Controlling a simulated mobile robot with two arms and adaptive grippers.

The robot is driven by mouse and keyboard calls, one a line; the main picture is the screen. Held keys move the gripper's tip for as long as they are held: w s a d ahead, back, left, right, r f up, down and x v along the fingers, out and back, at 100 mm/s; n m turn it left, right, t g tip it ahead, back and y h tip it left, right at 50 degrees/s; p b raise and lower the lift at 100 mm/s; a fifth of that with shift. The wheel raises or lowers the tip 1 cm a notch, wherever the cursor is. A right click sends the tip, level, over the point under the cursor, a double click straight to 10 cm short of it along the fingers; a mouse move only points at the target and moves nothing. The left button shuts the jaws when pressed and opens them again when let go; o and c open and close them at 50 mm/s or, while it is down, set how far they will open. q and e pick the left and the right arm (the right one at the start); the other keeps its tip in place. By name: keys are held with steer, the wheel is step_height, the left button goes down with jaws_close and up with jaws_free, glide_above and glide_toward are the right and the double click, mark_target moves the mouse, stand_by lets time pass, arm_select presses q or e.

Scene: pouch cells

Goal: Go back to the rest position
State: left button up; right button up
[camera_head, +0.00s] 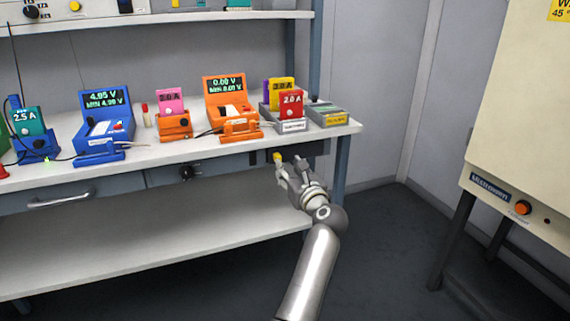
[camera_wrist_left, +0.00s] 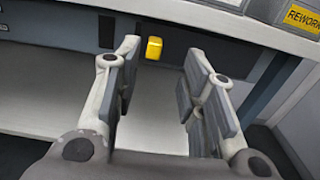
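My left gripper (camera_head: 285,172) is in front of the bench's front edge, below the tabletop, at the right end. In the left wrist view its fingers (camera_wrist_left: 160,65) are spread wide with nothing between the pads. A small yellow knob-like part (camera_wrist_left: 154,47) shows beyond the fingers against a dark panel; it also shows by the fingertips in the head view (camera_head: 277,157). Whether the gripper touches it I cannot tell. My right gripper is not in view.
The bench (camera_head: 210,150) carries a blue tester (camera_head: 104,125), an orange tester (camera_head: 228,105), a pink cell (camera_head: 170,101) and a red cell (camera_head: 291,104). A grey tray (camera_head: 328,114) stands at the right end. A cream cabinet (camera_head: 525,110) stands right; floor between is clear.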

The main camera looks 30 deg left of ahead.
arm_select(q)
steer(key=shift+s+d, duration=0.3)
steer(key=shift+d, duration=0.05)
